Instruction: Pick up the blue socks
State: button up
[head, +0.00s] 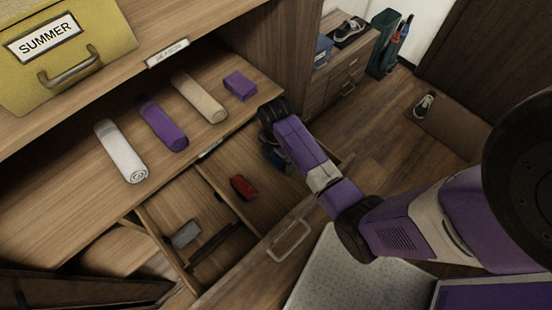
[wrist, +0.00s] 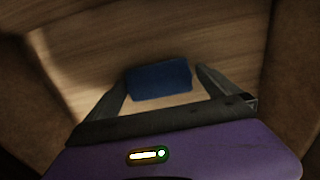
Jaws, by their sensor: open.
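The blue socks (wrist: 158,81) are a small dark blue folded bundle. In the wrist view they lie on a wooden surface inside the drawer, between the fingers of my gripper (wrist: 161,76). The gripper is open, one finger on each side of the bundle, with small gaps showing. I cannot tell how far above the drawer floor the fingertips are. In the head view my gripper (head: 276,156) reaches down into the right part of the open drawer. The arm and gripper hide most or all of the socks there.
The open drawer (head: 292,239) has dividers, a red bundle (head: 243,187) and a grey bundle (head: 186,234). Brown walls stand close on both sides in the wrist view. Above, a shelf holds white (head: 121,151), purple (head: 162,124) and beige (head: 199,97) rolls and a purple folded item (head: 240,86).

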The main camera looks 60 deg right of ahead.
jog(key=c, duration=1.4)
jog(key=shift+o, duration=0.2)
jog(key=shift+r, duration=0.1)
notch_tip(320, 180, up, 20)
jog(key=p, duration=0.5)
